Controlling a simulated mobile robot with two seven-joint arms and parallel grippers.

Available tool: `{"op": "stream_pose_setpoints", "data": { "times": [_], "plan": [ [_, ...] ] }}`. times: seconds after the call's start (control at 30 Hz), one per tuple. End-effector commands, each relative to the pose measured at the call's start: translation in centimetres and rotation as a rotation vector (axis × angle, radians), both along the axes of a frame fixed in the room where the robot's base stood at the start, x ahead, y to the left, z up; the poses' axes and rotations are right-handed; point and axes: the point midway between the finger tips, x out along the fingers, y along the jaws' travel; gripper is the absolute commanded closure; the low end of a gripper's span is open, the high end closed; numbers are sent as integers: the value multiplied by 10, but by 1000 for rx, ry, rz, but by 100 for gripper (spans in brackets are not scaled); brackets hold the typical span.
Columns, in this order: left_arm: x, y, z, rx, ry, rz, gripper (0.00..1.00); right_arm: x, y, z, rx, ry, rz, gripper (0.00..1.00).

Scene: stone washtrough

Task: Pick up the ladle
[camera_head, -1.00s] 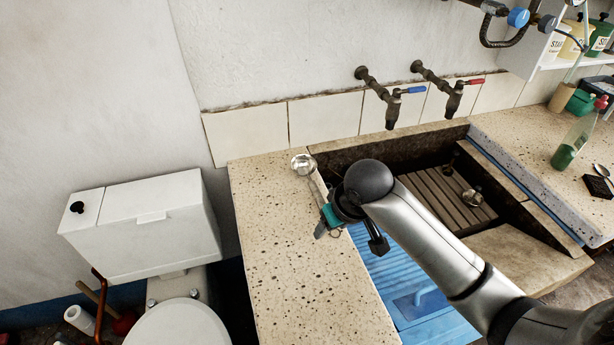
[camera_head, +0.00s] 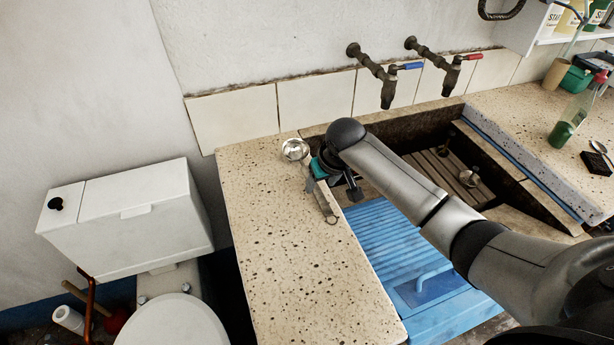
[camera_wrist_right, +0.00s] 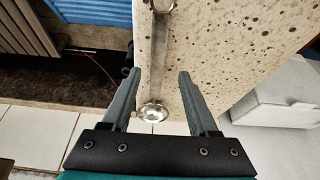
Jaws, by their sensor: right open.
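The metal ladle (camera_head: 295,149) lies on the speckled stone counter (camera_head: 280,250), its round bowl toward the wall and its handle running toward the front. In the wrist view its bowl (camera_wrist_right: 152,112) and straight handle (camera_wrist_right: 159,45) show, with a ring at the handle's end. My right gripper (camera_head: 311,184) is open near the upper handle, just in front of the bowl, and hides part of the handle. In the wrist view the fingers of the right gripper (camera_wrist_right: 161,74) stand either side of the ladle, apart from it. My left gripper is out of view.
A dark sink (camera_head: 440,165) and a blue ribbed board (camera_head: 390,235) lie right of the counter. Two taps (camera_head: 388,92) project from the wall above. A white toilet (camera_head: 130,220) stands left. The counter's front is clear.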

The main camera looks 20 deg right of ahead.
Motion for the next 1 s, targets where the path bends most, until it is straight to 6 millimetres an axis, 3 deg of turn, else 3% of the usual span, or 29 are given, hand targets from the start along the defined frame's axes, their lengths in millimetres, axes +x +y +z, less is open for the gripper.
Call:
{"op": "stream_pose_setpoints", "data": {
  "times": [0.17,0.5,0.87,1.0],
  "plan": [
    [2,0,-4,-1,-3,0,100,5,-1,-8,0,0,1,40],
    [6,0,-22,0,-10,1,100,24,-4,-43,0,0,0,40],
    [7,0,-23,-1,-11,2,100,27,-4,-48,-2,-1,1,40],
    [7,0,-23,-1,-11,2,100,26,-4,-48,-2,-1,1,56]
  ]
}}
